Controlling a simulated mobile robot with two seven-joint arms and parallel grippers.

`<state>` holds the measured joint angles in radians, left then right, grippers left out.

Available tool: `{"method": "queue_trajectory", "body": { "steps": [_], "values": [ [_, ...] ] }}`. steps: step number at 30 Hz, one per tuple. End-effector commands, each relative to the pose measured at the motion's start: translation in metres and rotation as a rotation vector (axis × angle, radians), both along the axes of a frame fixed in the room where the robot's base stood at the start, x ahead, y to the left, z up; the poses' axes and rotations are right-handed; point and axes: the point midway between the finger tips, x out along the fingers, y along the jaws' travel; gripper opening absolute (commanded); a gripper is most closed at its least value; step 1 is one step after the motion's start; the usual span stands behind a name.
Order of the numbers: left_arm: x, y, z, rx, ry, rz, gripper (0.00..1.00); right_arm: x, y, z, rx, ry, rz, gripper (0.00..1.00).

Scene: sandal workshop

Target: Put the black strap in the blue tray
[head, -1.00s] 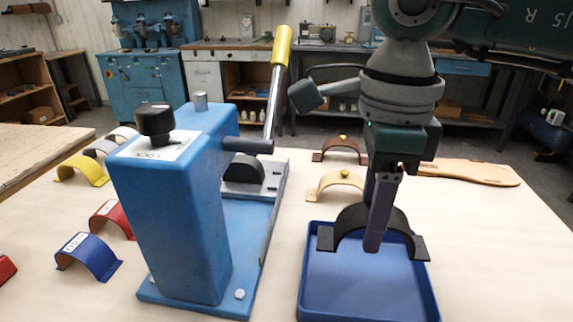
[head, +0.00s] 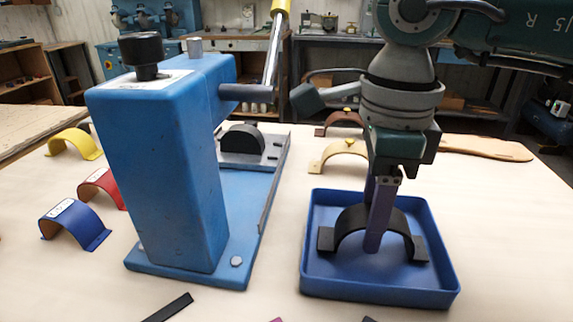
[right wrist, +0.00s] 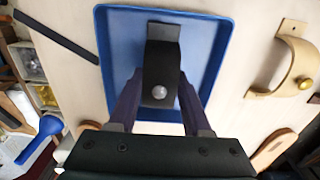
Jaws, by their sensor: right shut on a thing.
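The black strap (head: 352,222) is a stiff arch with flat end tabs. My right gripper (head: 373,245) is shut on the strap's middle, with one finger in front of the arch. The strap is upright inside the outline of the blue tray (head: 380,290), low down; I cannot tell whether its tabs touch the floor. In the right wrist view the strap (right wrist: 162,70) shows a pale round stud between the fingers (right wrist: 160,105), over the blue tray (right wrist: 215,45). Two small tips at the bottom edge of the head view may be my left gripper; too little shows.
A blue press (head: 165,180) stands left of the tray, with a black arched piece (head: 243,138) on its bed. Yellow (head: 75,142), red (head: 103,184) and blue (head: 75,222) straps lie left. A tan strap (head: 340,152) is behind the tray. A black strip (head: 168,307) lies in front.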

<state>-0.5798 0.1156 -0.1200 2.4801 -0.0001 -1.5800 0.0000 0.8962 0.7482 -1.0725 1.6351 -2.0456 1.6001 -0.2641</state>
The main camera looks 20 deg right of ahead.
Motion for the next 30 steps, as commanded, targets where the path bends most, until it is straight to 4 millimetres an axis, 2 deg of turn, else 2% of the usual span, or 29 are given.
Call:
{"method": "queue_trajectory", "body": {
  "steps": [18,19,27,30],
  "values": [
    [0.0,0.0021,-0.0069,0.008,0.0,-0.006,0.5,-0.0001,-0.0001,-0.0065,0.0,0.0,0.0,0.0],
    [-0.0001,0.0021,-0.0065,0.008,0.0,-0.006,0.5,0.0,0.0,-0.006,0.0,0.0,0.0,0.51],
    [-0.0001,0.0016,-0.0061,0.007,0.0,-0.004,0.5,-0.0001,-0.0001,-0.0058,0.0,0.0,0.0,0.81],
    [-0.0001,0.0008,-0.006,0.003,0.001,-0.002,0.5,-0.0001,0.0,-0.0058,0.0,0.0,0.0,0.84]
  ]
}}
